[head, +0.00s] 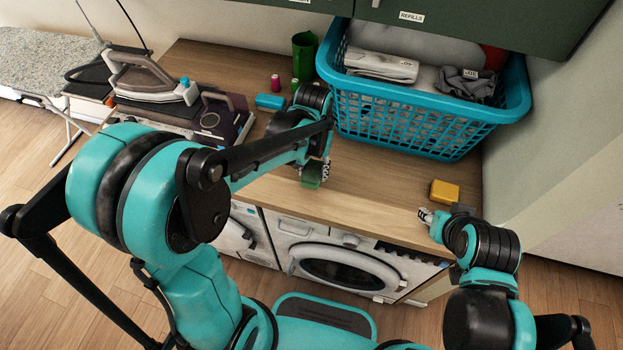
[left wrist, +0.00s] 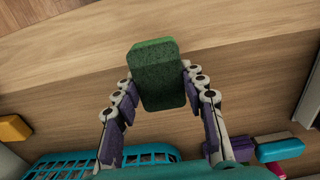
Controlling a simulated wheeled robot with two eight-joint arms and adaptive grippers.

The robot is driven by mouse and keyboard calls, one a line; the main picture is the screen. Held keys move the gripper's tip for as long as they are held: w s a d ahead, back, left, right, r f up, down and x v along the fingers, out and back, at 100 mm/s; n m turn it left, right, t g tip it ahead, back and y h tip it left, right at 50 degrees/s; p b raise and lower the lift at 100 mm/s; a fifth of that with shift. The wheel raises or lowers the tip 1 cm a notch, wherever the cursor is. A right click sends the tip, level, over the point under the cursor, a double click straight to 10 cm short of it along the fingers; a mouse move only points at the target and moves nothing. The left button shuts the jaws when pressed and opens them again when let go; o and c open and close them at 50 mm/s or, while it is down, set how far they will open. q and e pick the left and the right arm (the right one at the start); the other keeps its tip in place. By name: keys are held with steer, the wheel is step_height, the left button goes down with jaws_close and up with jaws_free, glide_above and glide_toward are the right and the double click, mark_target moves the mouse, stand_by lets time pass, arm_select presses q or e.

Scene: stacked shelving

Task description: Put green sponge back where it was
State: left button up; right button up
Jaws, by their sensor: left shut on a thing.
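The green sponge (left wrist: 156,78) is between the fingers of my left gripper (left wrist: 157,92), which is shut on it. In the head view the green sponge (head: 312,175) shows small under my left gripper (head: 315,169), over the wooden counter (head: 360,195) near its front edge. I cannot tell whether it touches the wood. My right gripper (head: 425,215) is at the counter's right front, just in front of a yellow sponge (head: 445,192) and apart from it. Whether its fingers are open is too small to tell.
A blue basket (head: 400,125) with folded cloths stands at the counter's back right. A blue block (head: 270,101), a pink spool (head: 275,83), a green cup (head: 304,55) and an iron (head: 145,80) are at left. The middle front of the counter is clear.

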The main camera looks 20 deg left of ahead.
mark_target(311, 179)
arm_select(q)
steer(key=shift+a+f, duration=0.3)
steer(key=shift+f, duration=0.2)
step_height(311, 179, down, 3)
steer(key=shift+f+b, duration=0.2)
steer(key=shift+b, duration=0.6)
steer(key=shift+f, duration=0.1)
steer(key=o, duration=1)
